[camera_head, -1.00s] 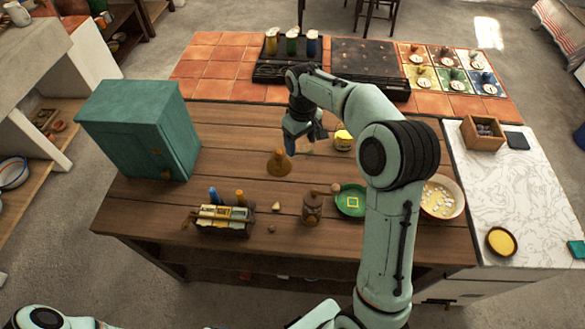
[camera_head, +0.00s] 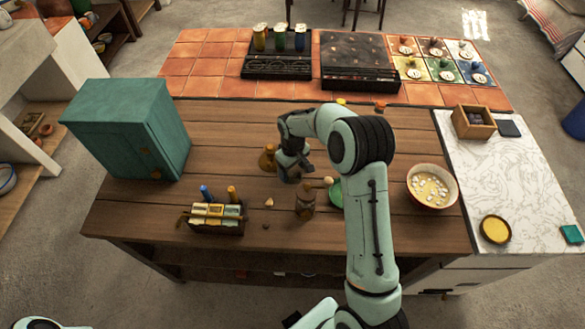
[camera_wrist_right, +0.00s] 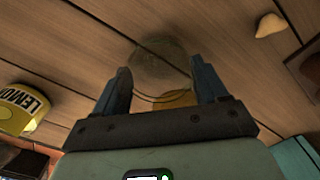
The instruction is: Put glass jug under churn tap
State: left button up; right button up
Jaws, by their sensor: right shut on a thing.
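My right gripper (camera_head: 294,175) is low over the middle of the wooden table. In the right wrist view its fingers (camera_wrist_right: 160,80) are on either side of a clear glass jug (camera_wrist_right: 160,62), which they hold. The jug is hard to make out in the head view. A brown cone-shaped vessel (camera_head: 268,157), possibly the churn, stands just left of the gripper. Its tap cannot be made out. A yellow-brown patch (camera_wrist_right: 176,99) shows between the fingers in the wrist view. My left gripper is outside the views.
A brown grinder-like pot (camera_head: 305,201) stands in front of the gripper, with a green plate (camera_head: 335,192) partly hidden by my arm. A rack of packets (camera_head: 215,216) and a teal cabinet (camera_head: 133,128) are left.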

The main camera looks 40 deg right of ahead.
jog(key=o, duration=0.7)
jog(key=shift+f, duration=0.1)
jog(key=o, duration=0.4)
jog(key=shift+o, duration=0.2)
